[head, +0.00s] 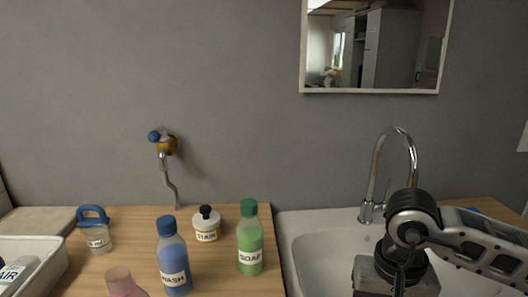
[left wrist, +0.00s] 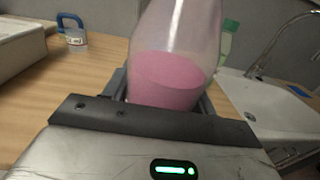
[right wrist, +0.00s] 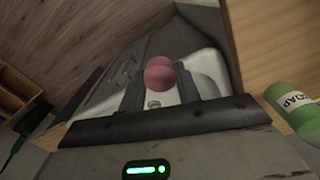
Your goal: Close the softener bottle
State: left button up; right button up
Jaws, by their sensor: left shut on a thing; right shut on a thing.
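The softener bottle (left wrist: 165,80) is clear with pink liquid in its lower part. My left gripper (left wrist: 163,102) is shut around its lower body. The bottle's upper end is cut off in the left wrist view. In the head view only its pinkish upper part (head: 120,281) shows at the bottom edge; the left gripper is out of that view. My right gripper (right wrist: 160,88) is shut on a round pink cap (right wrist: 159,74), over the sink and apart from the bottle. In the head view my right arm stands in front of the sink; its fingertips are hidden.
On the wooden counter (head: 100,270) stand a blue WASH bottle (head: 172,258), a green SOAP bottle (head: 250,240), a STAIN jar (head: 206,226) and a blue-handled cup (head: 97,236). A white tray (head: 55,268) is at left. The sink (head: 325,245) and tall tap (head: 385,165) are at right.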

pick_arm(q)
jog(key=shift+s+d+f, duration=0.1)
jog(key=shift+s+d, duration=0.05)
jog(key=shift+d, duration=0.2)
pick_arm(e)
jog(key=shift+d+f+n, duration=0.1)
jog(key=shift+f+n, duration=0.05)
jog(key=shift+n, duration=0.5)
jog(key=shift+d+f+n, duration=0.1)
jog(key=shift+f+n, duration=0.05)
jog(key=shift+n, duration=0.5)
pick_arm(q)
jog(key=shift+d+h, duration=0.1)
jog(key=shift+h, duration=0.3)
jog(key=w+d+m+g+h, duration=0.1)
jog(key=d+m+g+h, duration=0.3)
jog(key=d+m+h, duration=0.4)
jog(key=d+r+h, duration=0.1)
jog(key=d+h, duration=0.2)
jog(key=d, duration=0.2)
jog(key=shift+d, duration=0.4)
jog(key=shift+f, duration=0.1)
